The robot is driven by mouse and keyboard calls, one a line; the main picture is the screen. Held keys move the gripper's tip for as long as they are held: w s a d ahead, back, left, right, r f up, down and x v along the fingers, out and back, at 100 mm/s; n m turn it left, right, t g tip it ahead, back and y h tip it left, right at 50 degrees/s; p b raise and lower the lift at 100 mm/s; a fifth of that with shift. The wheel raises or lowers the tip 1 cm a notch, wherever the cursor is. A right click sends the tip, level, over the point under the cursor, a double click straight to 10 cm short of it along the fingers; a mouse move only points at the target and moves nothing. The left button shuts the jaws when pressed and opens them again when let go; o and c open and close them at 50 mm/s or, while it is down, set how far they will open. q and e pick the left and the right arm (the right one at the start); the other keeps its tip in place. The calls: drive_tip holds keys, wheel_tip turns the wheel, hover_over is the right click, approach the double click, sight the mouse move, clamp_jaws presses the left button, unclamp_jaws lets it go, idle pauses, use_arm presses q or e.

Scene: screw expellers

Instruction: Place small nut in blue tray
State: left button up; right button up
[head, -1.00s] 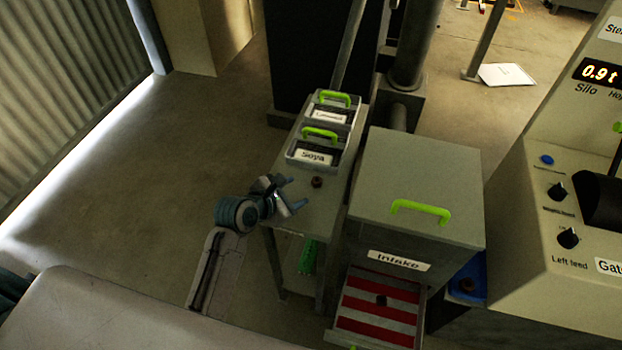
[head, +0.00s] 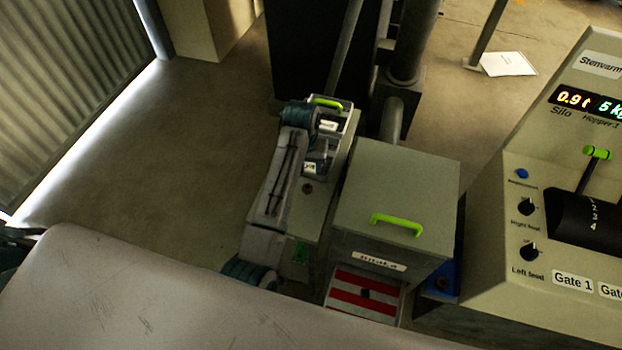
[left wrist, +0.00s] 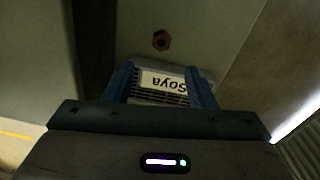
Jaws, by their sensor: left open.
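A brown nut (head: 307,188) lies on the grey side table in front of the Soya bin; it also shows in the left wrist view (left wrist: 161,40). A dark nut (head: 365,293) sits in the red-striped Intake drawer. Another brown nut (head: 442,284) is in the blue tray (head: 452,270), right of the Intake box. I cannot tell which nut is smallest. My left gripper (left wrist: 160,68) is open and empty, its fingers over the Soya bin's label. In the head view, my arm partly hides this gripper (head: 318,150). My right gripper is out of view.
The Soya bin (head: 315,167) and a bin with a green handle (head: 328,103) stand on the side table. The Intake box (head: 395,190) stands to its right. The control panel (head: 540,225) is further right, beyond the blue tray.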

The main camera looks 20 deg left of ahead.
use_arm(q)
drive_tip(key=r+m, duration=0.1)
drive_tip(key=m, duration=0.1)
drive_tip(key=p, duration=0.2)
hover_over(308, 186)
drive_tip(key=shift+g, duration=0.4)
drive_tip(key=f, duration=0.5)
drive_tip(key=shift+s, duration=0.2)
drive_tip(key=shift+f+p, duration=0.35)
drive_tip(key=shift+f, duration=0.15)
wheel_tip(308, 186, down, 3)
drive_tip(key=shift+f+p, duration=0.15)
drive_tip(key=shift+p, duration=0.6)
drive_tip(key=shift+f, duration=0.6)
drive_tip(key=c, duration=1.1)
clamp_jaws()
drive_tip(key=shift+w+r, duration=0.15)
